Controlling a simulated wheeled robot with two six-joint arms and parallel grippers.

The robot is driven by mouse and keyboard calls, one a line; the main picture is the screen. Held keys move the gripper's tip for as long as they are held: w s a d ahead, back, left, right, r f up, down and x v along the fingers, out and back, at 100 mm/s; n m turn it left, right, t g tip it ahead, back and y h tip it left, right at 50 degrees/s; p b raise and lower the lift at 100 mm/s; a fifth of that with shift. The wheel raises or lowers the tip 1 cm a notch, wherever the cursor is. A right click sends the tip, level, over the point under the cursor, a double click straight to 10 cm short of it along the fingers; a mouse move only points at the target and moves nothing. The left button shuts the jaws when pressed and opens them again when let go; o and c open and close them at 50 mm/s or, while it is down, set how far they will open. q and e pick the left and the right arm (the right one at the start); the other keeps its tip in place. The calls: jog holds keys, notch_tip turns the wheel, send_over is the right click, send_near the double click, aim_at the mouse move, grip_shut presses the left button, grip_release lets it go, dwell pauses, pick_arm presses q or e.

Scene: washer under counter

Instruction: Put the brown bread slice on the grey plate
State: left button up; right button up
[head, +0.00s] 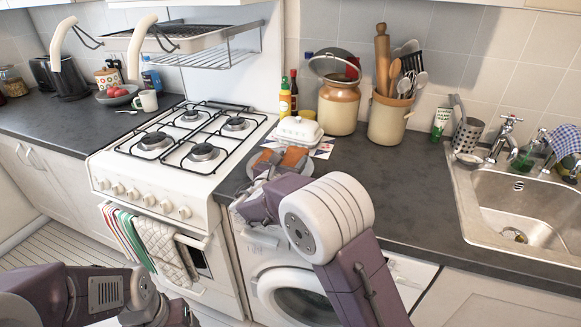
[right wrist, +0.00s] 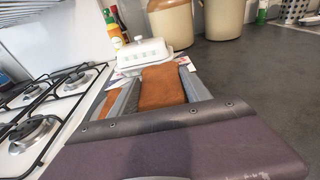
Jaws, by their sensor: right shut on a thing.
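The brown bread slice (head: 296,156) is between the fingers of my right gripper (head: 286,163), over the counter beside the stove. In the right wrist view the slice (right wrist: 162,86) sits between the two grey fingers, and the gripper is shut on it. A grey rim, apparently the grey plate (head: 254,160), shows just left of the gripper, mostly hidden by it. A second brown piece (head: 266,157) shows there and also at the left in the right wrist view (right wrist: 96,92). My left arm is at the bottom left; its gripper's fingers cannot be made out.
A white butter dish (head: 298,131) stands on a printed paper just behind the slice. Sauce bottles (head: 285,98), a brown-and-cream crock (head: 338,108) and a utensil pot (head: 389,118) stand behind. The stove (head: 185,150) is at the left. The counter (head: 400,190) toward the sink is clear.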

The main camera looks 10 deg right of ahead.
notch_tip(320, 180, down, 2)
jog(key=shift+w+f, duration=0.1)
jog(key=shift+f+b, duration=0.45)
jog(key=shift+b, duration=0.1)
jog(key=o, duration=1.3)
jog(key=shift+r, duration=0.1)
